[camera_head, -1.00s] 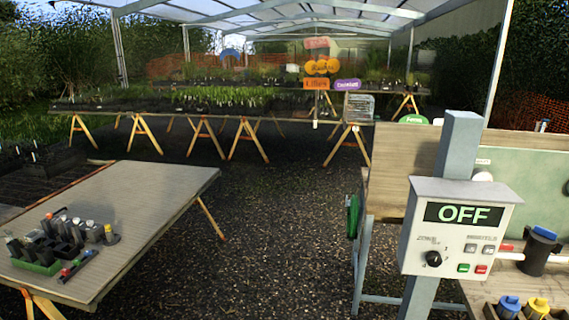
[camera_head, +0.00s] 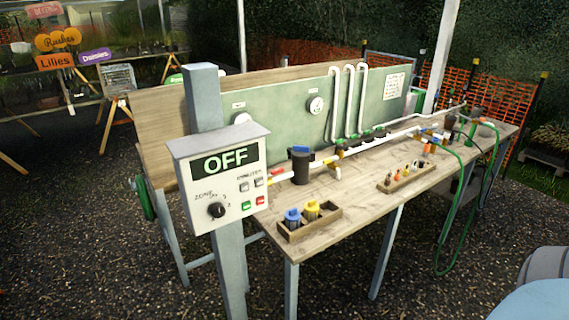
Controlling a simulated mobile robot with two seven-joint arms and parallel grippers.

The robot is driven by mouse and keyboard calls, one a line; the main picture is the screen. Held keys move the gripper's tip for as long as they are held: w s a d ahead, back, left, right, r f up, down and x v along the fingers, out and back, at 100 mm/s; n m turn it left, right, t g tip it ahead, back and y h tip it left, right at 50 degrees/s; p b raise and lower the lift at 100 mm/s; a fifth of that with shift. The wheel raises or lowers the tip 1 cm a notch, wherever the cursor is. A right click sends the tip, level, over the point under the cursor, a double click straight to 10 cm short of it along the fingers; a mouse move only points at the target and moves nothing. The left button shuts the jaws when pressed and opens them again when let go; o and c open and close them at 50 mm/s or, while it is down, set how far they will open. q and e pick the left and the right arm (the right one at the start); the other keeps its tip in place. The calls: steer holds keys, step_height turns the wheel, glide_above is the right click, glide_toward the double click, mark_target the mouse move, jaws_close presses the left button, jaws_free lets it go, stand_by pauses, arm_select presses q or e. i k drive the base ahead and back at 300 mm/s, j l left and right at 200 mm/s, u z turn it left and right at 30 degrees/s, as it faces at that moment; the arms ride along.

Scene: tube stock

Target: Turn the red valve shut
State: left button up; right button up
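A small red part (camera_head: 249,171), which looks like a valve handle, sits at the left end of the white pipe (camera_head: 278,180) on the workbench (camera_head: 350,190). It is just right of the grey control box (camera_head: 222,180), which hides part of that area. The handle's exact angle is too small to tell. The box display reads OFF, with a black knob and red and green buttons below. Neither of my grippers is in view.
A black filter with a blue top (camera_head: 300,166) stands on the pipe. A wooden tray (camera_head: 310,226) holds blue and yellow parts. A grey post (camera_head: 204,100) carries the box. A green hose (camera_head: 452,225) hangs off the right side.

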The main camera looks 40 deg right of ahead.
mark_target(277, 171)
steer(key=i+l+z, duration=0.2)
steer(key=z, duration=0.2)
steer(key=i+l+z, duration=0.1)
steer(key=i+z, duration=0.3)
steer(key=i+l+z, duration=0.1)
steer(key=z, duration=0.3)
steer(key=i, duration=0.05)
